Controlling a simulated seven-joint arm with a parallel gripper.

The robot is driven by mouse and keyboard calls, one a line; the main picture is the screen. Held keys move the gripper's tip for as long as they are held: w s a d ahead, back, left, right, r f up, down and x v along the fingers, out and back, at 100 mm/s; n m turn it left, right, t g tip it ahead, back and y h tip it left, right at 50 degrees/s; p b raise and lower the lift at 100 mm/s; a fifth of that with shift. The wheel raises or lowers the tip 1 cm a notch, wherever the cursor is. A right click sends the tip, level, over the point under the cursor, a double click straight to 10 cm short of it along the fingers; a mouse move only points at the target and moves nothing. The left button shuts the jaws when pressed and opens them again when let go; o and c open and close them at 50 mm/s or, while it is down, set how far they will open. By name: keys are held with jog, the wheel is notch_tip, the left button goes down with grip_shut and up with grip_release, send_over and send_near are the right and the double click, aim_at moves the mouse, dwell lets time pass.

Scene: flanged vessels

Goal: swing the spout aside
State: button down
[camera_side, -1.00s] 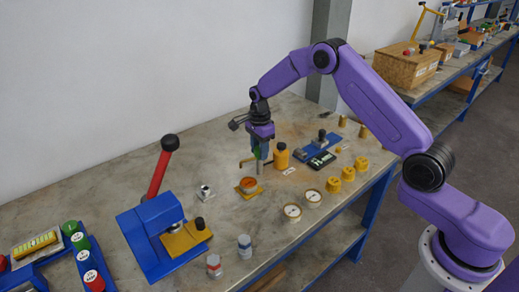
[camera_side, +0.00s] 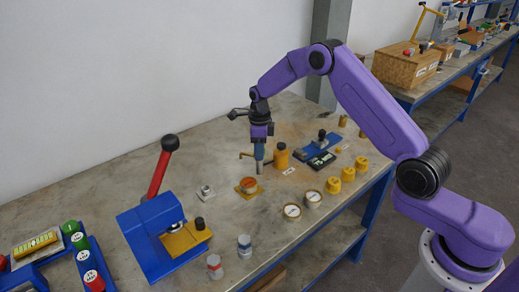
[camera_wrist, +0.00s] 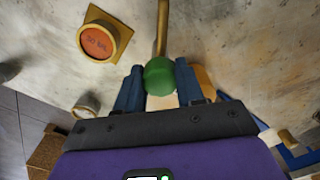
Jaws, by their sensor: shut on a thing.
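My gripper (camera_side: 259,156) points down over the middle of the bench. In the wrist view its blue fingers (camera_wrist: 160,90) are shut on a green knob (camera_wrist: 159,76). A thin brass spout (camera_wrist: 162,30) runs from the knob toward the top of the wrist view. In the side view the spout (camera_side: 246,155) sticks out to the left of the fingers. A yellow square-based vessel with an orange round top (camera_side: 247,185) sits on the bench below and left of my gripper; it also shows at upper left in the wrist view (camera_wrist: 99,42), apart from the spout.
A yellow bottle (camera_side: 281,157) stands close to the right of my gripper. Two round gauges (camera_side: 303,204) and several yellow knobs (camera_side: 348,173) stand to the right. A blue press with a red lever (camera_side: 155,235) is at front left. The bench behind my gripper is mostly clear.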

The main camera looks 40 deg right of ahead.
dwell(0.5)
jog(key=c, duration=0.7)
grip_release()
notch_tip(320, 180, up, 18)
jog(key=shift+f, duration=0.25)
